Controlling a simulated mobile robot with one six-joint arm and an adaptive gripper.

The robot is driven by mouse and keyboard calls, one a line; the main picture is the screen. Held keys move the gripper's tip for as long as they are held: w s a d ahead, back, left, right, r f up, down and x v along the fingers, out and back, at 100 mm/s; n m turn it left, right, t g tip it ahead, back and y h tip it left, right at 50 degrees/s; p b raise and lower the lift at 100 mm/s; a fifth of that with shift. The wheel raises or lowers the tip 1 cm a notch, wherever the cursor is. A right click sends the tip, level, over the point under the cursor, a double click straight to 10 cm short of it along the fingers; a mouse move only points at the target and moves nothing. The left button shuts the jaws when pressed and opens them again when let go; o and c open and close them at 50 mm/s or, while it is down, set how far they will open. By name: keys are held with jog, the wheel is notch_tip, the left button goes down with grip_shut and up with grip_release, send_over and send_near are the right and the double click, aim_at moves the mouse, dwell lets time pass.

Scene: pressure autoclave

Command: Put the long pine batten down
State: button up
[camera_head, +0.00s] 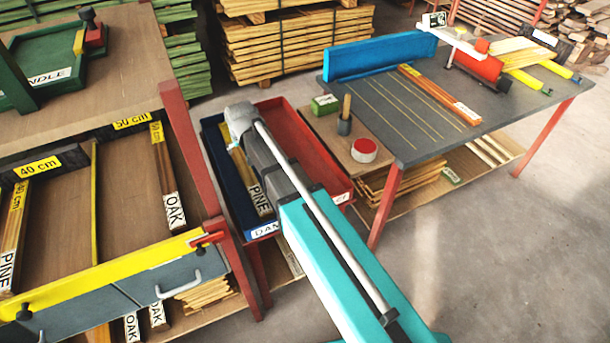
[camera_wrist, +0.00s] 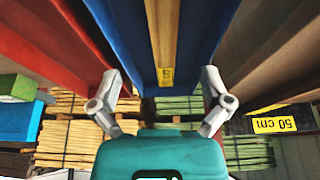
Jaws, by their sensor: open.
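A pine batten (camera_head: 254,185) with a white PINE label lies lengthwise in the blue tray (camera_head: 217,180), partly hidden behind my arm. It also shows in the wrist view (camera_wrist: 162,40), running up the picture between the blue walls, its near end marked yellow. My gripper (camera_wrist: 161,76) is open, its two fingers spread to either side of the batten's line and touching nothing that I can see. In the head view my wrist is over the far end of the tray, and the fingers are hidden.
A red tray (camera_head: 318,150) adjoins the blue one on its right. A rack bench with a yellow bar (camera_head: 110,275), an oak batten (camera_head: 168,180) and a red post (camera_head: 190,160) stands at left. A grey worktable (camera_head: 400,130) stands at right. Open floor lies front right.

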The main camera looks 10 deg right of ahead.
jog(key=s+d+f+m+g+h, duration=0.1)
jog(key=s+d+m+g, duration=0.2)
jog(key=s+d, duration=1.8)
jog(key=shift+s+d+f+g, duration=0.25)
jog(key=shift+d+g, duration=0.35)
jog(key=shift+d, duration=0.2)
jog(key=shift+r+p, duration=1.4)
jog(key=shift+r, duration=0.1)
